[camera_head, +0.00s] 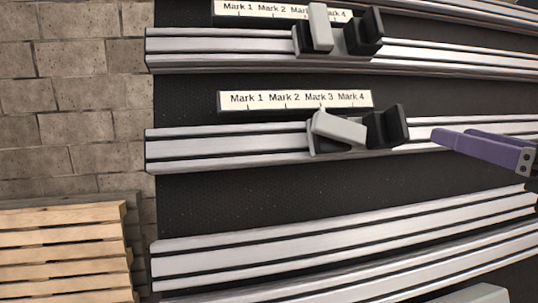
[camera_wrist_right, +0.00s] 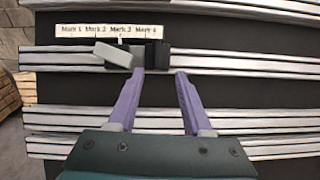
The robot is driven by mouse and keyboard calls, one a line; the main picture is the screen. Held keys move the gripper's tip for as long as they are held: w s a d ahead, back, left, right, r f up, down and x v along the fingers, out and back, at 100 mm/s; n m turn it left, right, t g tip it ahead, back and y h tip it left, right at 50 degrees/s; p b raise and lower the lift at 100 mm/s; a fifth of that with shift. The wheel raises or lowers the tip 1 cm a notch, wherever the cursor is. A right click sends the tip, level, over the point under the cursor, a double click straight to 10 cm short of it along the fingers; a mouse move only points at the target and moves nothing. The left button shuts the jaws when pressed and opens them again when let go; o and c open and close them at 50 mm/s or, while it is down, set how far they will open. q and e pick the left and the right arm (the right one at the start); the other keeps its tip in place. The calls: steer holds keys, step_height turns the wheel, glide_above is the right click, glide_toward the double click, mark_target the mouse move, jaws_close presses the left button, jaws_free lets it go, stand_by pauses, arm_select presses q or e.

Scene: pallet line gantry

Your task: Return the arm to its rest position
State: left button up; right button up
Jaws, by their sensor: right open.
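My right gripper (camera_head: 455,136) reaches in from the right edge in the head view, its purple fingers in front of the second rail. In the right wrist view the gripper (camera_wrist_right: 159,74) has its fingers spread apart with nothing between them. To its left, a carriage with a tilted grey lever (camera_head: 339,128) and a black block (camera_head: 386,127) sits on the second rail (camera_head: 230,145), below Mark 3 and Mark 4. The fingers appear apart from the black block. The lever also shows in the right wrist view (camera_wrist_right: 113,54). My left gripper is not in view.
An upper rail (camera_head: 220,47) carries another carriage with an upright grey lever (camera_head: 320,27) and black block (camera_head: 371,30). Mark labels (camera_head: 295,100) sit above these rails. Lower rails (camera_head: 250,245) run below. Wooden pallets (camera_head: 62,250) stand at lower left before a block wall (camera_head: 70,100).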

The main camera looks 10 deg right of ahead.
steer(key=s+f+m+g+h+p, duration=0.4)
steer(key=s+f+m+g+p, duration=0.3)
steer(key=m, duration=1.4)
steer(key=s+a+f+m+g+y+p, duration=0.1)
steer(key=s+a+f+m+g, duration=0.1)
steer(key=s+m, duration=0.4)
steer(key=s+a+f+m+g+y+p, duration=0.1)
steer(key=s+a+f+m+g+y, duration=0.1)
steer(key=s+a+m+g, duration=0.3)
steer(key=s+a+f+m, duration=0.1)
steer(key=s+a+m, duration=0.1)
steer(key=s, duration=0.1)
steer(key=shift+f, duration=0.25)
steer(key=shift+s, duration=0.1)
